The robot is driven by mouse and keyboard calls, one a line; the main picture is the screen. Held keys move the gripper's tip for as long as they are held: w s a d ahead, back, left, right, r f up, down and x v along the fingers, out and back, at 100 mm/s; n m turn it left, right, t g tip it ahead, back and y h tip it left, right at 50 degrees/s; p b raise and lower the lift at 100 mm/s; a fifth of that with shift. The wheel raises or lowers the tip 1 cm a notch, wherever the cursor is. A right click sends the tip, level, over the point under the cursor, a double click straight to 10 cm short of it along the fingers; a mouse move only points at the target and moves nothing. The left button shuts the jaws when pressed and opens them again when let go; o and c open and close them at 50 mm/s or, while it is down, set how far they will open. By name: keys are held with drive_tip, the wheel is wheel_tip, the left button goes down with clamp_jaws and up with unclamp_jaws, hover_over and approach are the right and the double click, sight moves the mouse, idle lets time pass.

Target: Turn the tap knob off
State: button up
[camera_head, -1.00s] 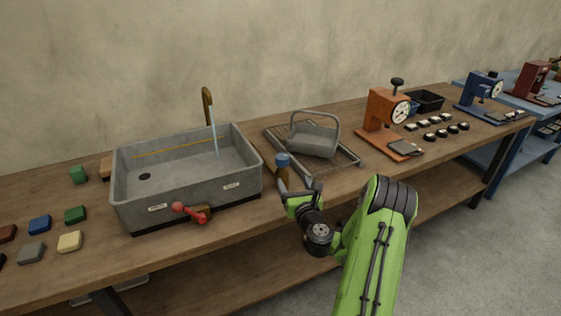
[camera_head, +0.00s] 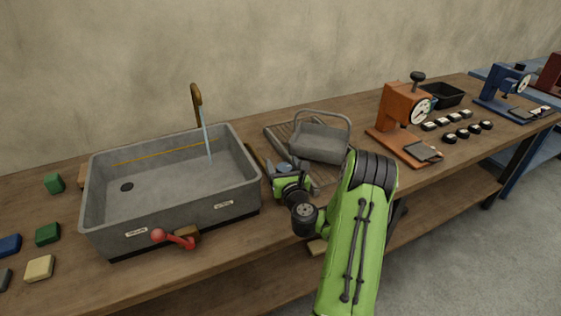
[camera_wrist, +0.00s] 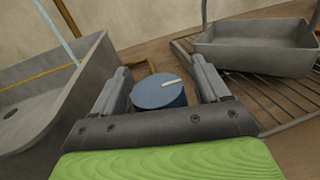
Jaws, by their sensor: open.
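The round blue knob (camera_head: 284,167) with a white mark on top stands just right of the grey sink (camera_head: 170,215). In the wrist view the knob (camera_wrist: 160,94) sits between the two fingers of my gripper (camera_wrist: 160,70). The fingers are open, one on each side, with a visible gap at the right; contact on the left is unclear. In the head view my gripper (camera_head: 282,174) partly hides the knob. A brass spout (camera_head: 196,95) rises behind the sink, and a thin pale-blue water stream (camera_head: 207,145) runs from it into the basin.
A grey basket (camera_head: 320,143) with a handle stands on a wire rack (camera_head: 276,130) close right of the knob. An orange press (camera_head: 405,110) stands farther right. Coloured blocks lie at the left.

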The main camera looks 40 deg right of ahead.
drive_tip(key=shift+s+a+r, duration=0.1)
drive_tip(key=shift+s+a, duration=0.05)
drive_tip(key=shift+s, duration=0.05)
drive_tip(key=shift+w, duration=0.15)
drive_tip(key=c, duration=0.9)
drive_tip(key=shift+c, duration=0.2)
